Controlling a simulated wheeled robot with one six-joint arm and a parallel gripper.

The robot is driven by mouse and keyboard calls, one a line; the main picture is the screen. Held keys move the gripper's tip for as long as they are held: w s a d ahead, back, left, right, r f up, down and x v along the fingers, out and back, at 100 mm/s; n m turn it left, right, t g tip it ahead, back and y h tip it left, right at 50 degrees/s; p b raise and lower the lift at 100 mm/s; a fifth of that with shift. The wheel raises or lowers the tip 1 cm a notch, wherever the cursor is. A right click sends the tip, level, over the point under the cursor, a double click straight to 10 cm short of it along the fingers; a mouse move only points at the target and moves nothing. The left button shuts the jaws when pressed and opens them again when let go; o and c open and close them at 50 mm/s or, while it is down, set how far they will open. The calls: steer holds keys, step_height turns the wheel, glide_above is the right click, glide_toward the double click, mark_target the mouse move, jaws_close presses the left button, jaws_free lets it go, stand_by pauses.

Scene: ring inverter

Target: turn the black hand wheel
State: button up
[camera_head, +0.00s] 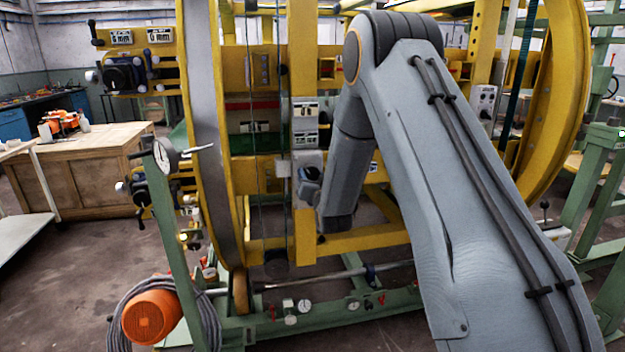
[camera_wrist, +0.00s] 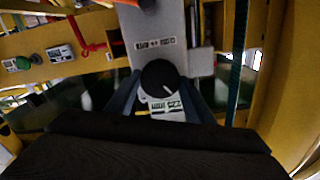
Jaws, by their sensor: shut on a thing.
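The black hand wheel (camera_wrist: 160,77) is a small round knob with a white pointer line, on a grey panel plate (camera_wrist: 160,45) of the yellow frame. In the wrist view it sits between the two blue-grey fingers of my gripper (camera_wrist: 161,90), which are shut on it. The pointer line slants toward the lower right. In the head view my gripper (camera_head: 309,186) is at the grey plate on the yellow upright. The wheel itself cannot be made out there, and my arm covers much of the machine's middle and right.
A large yellow ring (camera_head: 206,130) stands left of my gripper. In the wrist view, a red handle (camera_wrist: 88,45) and a green button (camera_wrist: 24,62) are left of the plate.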

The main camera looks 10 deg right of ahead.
steer(key=m+b, duration=0.3)
steer(key=m, duration=0.2)
steer(key=shift+f, duration=0.1)
steer(key=shift+m+b, duration=0.95)
steer(key=shift+m, duration=1.45)
steer(key=o, duration=1.1)
steer(key=shift+c, duration=0.2)
steer(key=shift+s, duration=0.15)
steer(key=s+b, duration=0.1)
steer(key=s, duration=0.6)
steer(key=shift+s, duration=0.3)
